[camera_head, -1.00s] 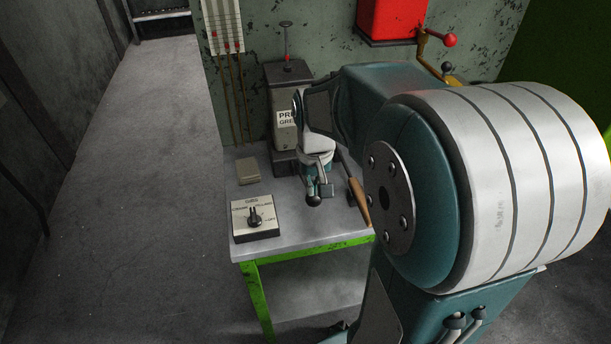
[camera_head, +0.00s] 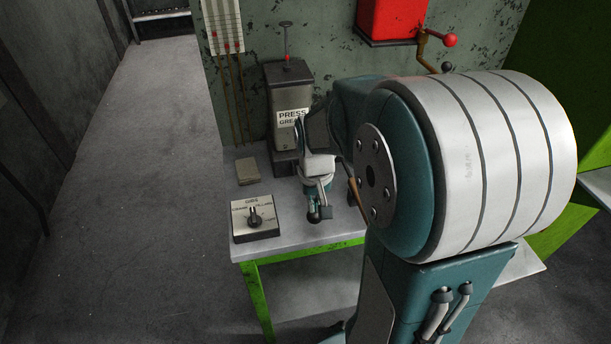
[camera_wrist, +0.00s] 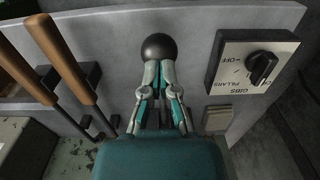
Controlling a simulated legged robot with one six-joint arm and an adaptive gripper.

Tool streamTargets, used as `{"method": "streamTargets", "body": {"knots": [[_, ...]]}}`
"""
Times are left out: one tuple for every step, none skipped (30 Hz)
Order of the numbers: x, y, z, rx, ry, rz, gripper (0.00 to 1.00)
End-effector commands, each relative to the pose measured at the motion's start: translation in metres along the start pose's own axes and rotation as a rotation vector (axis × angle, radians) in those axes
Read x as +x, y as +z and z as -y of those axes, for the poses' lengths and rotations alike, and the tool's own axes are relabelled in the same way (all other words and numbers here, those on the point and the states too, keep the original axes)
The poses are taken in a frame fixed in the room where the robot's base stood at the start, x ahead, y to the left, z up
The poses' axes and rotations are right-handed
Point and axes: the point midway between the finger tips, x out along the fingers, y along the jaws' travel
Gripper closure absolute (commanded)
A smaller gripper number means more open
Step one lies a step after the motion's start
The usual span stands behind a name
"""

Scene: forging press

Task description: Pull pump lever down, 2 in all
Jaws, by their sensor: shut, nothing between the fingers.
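A round black knob (camera_wrist: 159,47) shows in the wrist view just past my fingertips; I take it for the end of the pump lever. My gripper (camera_wrist: 158,68) is shut, with its fingertips together at or against the knob's near side, not around it. In the head view my gripper (camera_head: 317,195) is low over the bench, with the dark knob (camera_head: 313,216) at its tip. The grey greaser (camera_head: 291,97), labelled "PRESS GREASER", stands behind it at the bench's back. The lever's shaft is hidden by my gripper and arm.
A selector box (camera_head: 255,218) sits at the bench's front left, with a small tan block (camera_head: 248,171) behind it. Wooden handles (camera_wrist: 70,75) lie left in the wrist view. A red box (camera_head: 390,20) with a red-knobbed crank hangs on the wall. Floor left is clear.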

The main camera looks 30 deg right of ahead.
Motion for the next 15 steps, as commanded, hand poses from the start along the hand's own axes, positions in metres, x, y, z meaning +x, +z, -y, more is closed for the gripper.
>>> {"method": "streamTargets", "body": {"knots": [[0.005,0.001,0.0,0.0,0.0,0.002,1.0],[0.007,0.001,0.0,0.0,0.0,0.002,1.0],[0.01,0.001,0.0,0.0,0.0,0.002,1.0],[0.013,0.002,0.0,0.0,0.0,0.002,1.0],[0.015,0.002,0.0,0.0,0.0,0.001,1.0],[0.018,0.002,0.0,0.0,0.0,0.002,1.0],[0.02,0.002,0.0,0.0,0.0,0.002,1.0],[0.022,0.002,0.0,0.0,0.0,0.002,1.0],[0.023,0.002,0.0,0.0,0.0,-0.001,1.0],[0.022,0.002,0.0,0.0,0.0,-0.001,1.0],[0.022,0.002,0.0,0.0,0.0,-0.001,1.0],[0.022,0.002,0.0,0.0,0.0,-0.001,1.0],[0.022,0.002,0.0,0.0,0.0,-0.001,1.0],[0.021,0.002,0.0,0.0,0.0,-0.002,1.0],[0.018,0.001,0.0,0.0,0.0,-0.002,1.0]]}}
